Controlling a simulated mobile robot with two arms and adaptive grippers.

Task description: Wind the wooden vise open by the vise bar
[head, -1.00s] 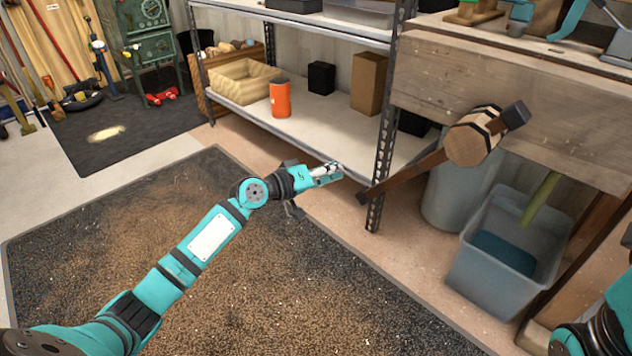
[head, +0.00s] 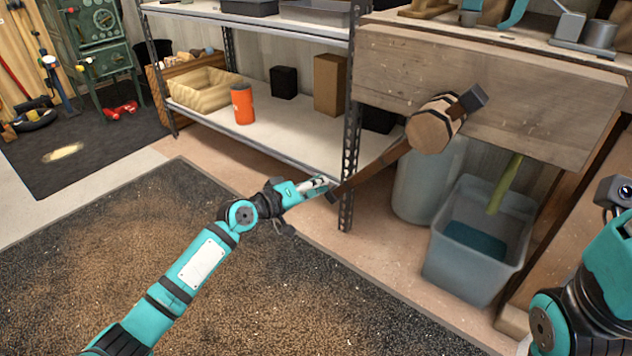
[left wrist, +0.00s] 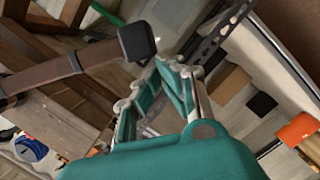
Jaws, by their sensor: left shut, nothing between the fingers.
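The wooden vise is on the bench front; its round wooden hub (head: 430,128) has a long brown vise bar (head: 385,160) through it. The bar slants from a black end cap at upper right to a dark cap at lower left. My left gripper (head: 326,182) is shut and empty, close to that lower-left cap. In the left wrist view the shut fingers (left wrist: 161,66) are just beside the black cap of the bar (left wrist: 85,55); whether they touch it I cannot tell. My right arm shows at the right edge, its fingers not visible.
A metal shelf (head: 290,122) with an orange can (head: 242,103) and boxes stands behind my left gripper, its post (head: 350,150) close by. A grey bin (head: 470,262) and a round bin (head: 415,190) stand under the bench. A dark mat (head: 210,290) covers the floor.

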